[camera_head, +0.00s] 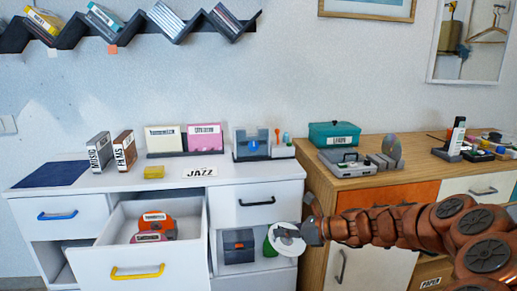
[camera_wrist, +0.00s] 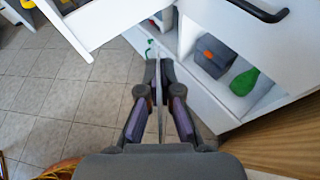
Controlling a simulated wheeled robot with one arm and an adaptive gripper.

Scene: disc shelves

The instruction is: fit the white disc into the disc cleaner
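My gripper (camera_head: 304,233) is shut on the white disc (camera_head: 285,243) by its edge, in front of the open shelf of the white cabinet. In the wrist view the disc (camera_wrist: 158,112) shows edge-on as a thin strip between the fingers (camera_wrist: 158,78). In the head view its face shows, partly hidden by the fingertips. A clear-sided device with a blue round part (camera_head: 253,143) stands on the white cabinet top. A grey device (camera_head: 347,163) stands on the wooden cabinet, beside a slotted block with an upright grey disc (camera_head: 391,146). I cannot tell for certain which is the disc cleaner.
An open drawer (camera_head: 130,254) with orange and pink items juts out at left; its corner shows in the wrist view (camera_wrist: 88,20). A dark box (camera_head: 238,246) and green bottle (camera_head: 269,247) stand on the shelf behind the disc. A teal box (camera_head: 334,134) stands behind the grey device.

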